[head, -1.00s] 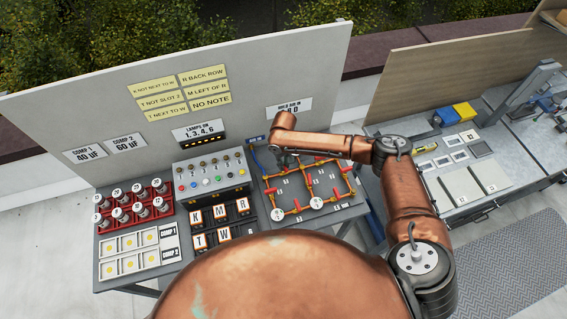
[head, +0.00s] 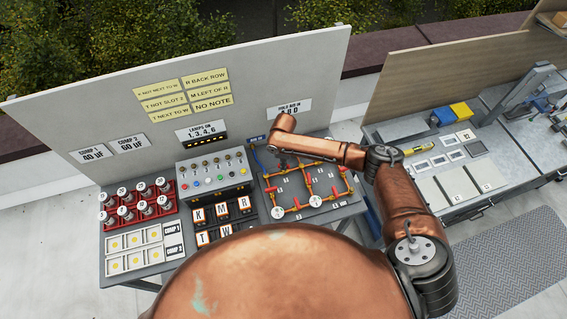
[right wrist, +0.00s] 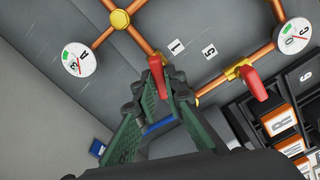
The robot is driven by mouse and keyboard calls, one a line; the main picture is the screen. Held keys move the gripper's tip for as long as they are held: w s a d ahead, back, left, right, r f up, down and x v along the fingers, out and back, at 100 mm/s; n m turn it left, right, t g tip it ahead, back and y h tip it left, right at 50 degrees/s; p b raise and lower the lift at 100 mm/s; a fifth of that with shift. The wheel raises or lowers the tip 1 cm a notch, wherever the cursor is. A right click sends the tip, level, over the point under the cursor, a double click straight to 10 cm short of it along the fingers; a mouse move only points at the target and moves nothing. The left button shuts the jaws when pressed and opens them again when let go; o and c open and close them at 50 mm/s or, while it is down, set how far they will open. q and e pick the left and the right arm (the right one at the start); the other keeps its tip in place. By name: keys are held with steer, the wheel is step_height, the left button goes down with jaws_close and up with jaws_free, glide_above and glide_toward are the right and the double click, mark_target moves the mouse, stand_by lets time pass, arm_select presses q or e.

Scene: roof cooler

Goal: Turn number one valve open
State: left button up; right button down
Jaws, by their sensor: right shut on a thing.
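The valve panel (head: 330,200) is a grey board with orange pipes, yellow fittings and several red valve handles. My right gripper (head: 283,161) reaches down over its back left part. In the right wrist view, my right gripper (right wrist: 158,92) has its green-padded fingers closed around the lower end of a red valve handle (right wrist: 156,70). A label reading 1 (right wrist: 177,46) lies close beside this handle, and a label 5 (right wrist: 209,51) is a little farther right. The fingers hide the valve's body and the handle's lower end. My left gripper is out of view.
Another red handle (right wrist: 254,84) stands to the right. White gauges (right wrist: 81,58) sit on the pipe run. Left of the panel are a lamp box (head: 213,172), lettered orange-and-white blocks (head: 222,210) and a red rack (head: 140,205). An upright board (head: 80,110) stands behind.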

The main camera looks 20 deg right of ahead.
steer(key=shift+n, duration=0.7)
steer(key=shift+d, duration=0.1)
steer(key=c, duration=2)
jaws_free()
step_height(320, 180, up, 12)
